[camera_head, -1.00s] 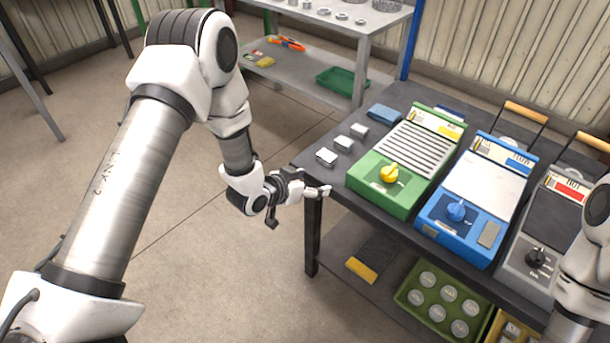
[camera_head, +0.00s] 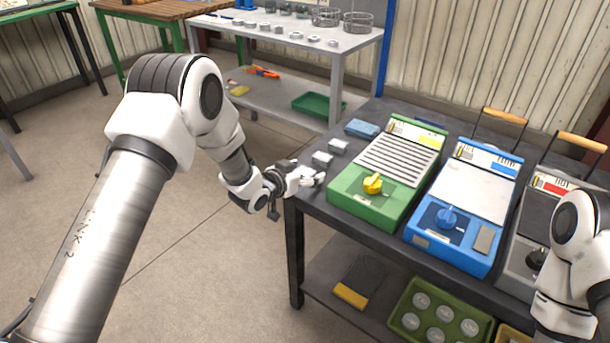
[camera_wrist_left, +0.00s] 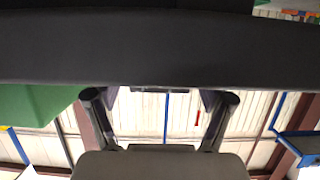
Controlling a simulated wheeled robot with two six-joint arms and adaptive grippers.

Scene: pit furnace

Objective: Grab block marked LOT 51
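Two small pale grey blocks, a nearer one (camera_head: 322,158) and a farther one (camera_head: 338,146), sit on the left end of the dark table (camera_head: 312,208). Any markings are too small to read, so I cannot tell which is LOT 51. My left gripper (camera_head: 316,179) is at the table's left corner, just in front of the nearer visible block, and covers the spot where a third block stood. In the left wrist view my left gripper (camera_wrist_left: 160,98) has its fingers spread apart, with no block clearly seen between them. My right gripper is out of view.
A green unit with a yellow knob (camera_head: 372,184) stands close right of my left gripper. A blue unit (camera_head: 452,245) and a grey unit are farther right. A blue pad (camera_head: 362,128) lies behind the blocks. Open floor (camera_head: 200,255) lies left of the table.

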